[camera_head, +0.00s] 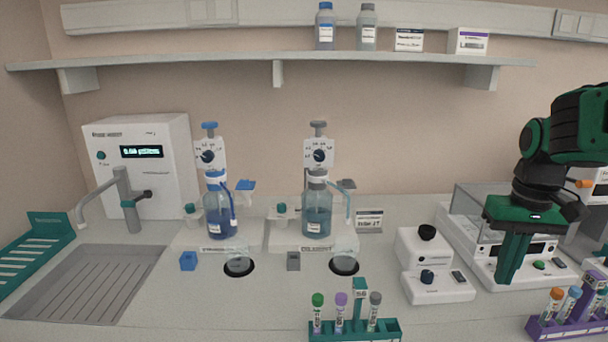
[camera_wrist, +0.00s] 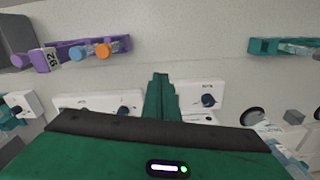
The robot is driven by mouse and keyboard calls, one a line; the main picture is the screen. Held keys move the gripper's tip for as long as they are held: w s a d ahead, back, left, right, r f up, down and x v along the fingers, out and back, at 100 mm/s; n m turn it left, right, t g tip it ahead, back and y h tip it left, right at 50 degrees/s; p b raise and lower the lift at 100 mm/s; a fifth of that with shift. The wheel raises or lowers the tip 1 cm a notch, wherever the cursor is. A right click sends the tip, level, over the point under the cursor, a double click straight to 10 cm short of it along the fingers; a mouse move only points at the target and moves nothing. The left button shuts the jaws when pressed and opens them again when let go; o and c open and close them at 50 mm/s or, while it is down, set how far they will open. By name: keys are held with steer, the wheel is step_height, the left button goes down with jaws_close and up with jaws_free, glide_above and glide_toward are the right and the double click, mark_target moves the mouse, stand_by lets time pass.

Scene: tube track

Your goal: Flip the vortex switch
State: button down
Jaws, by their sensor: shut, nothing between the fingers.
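The vortex mixer (camera_head: 432,258) is a white two-part unit with a black cup on top. Its front has a dark round knob (camera_head: 427,277) and, to the right, a small dark rocker switch (camera_head: 459,277). The switch's position is too small to tell. My gripper (camera_head: 505,281) has green fingers that are shut and empty, pointing down to the right of the mixer, apart from the switch. In the wrist view the fingertips (camera_wrist: 160,77) show beside the mixer (camera_wrist: 191,100) and its knob (camera_wrist: 208,100); the lower part of the mixer is hidden by my gripper body.
A white balance (camera_head: 466,219) with a clear shield stands behind and right of the mixer. A purple tube rack (camera_head: 546,332) is at the front right, a teal rack (camera_head: 355,333) at the front middle. Two bottle dispensers (camera_head: 220,222) (camera_head: 317,215) stand left. Bench between the racks is clear.

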steer(key=s+f+m, duration=0.2)
steer(key=s+f, duration=0.1)
steer(key=s, duration=0.5)
steer(key=s+f+m, duration=0.2)
steer(key=s+f, duration=0.1)
steer(key=s, duration=0.5)
steer(key=shift+s+d, duration=0.25)
steer(key=shift+d, duration=0.2)
steer(key=shift+w+r, duration=0.1)
step_height(320, 180, up, 14)
steer(key=r+n, duration=0.1)
steer(key=n, duration=0.5)
glide_above(461, 278)
steer(key=shift+f, duration=0.25)
step_height(461, 278, down, 14)
steer(key=shift+f, duration=0.1)
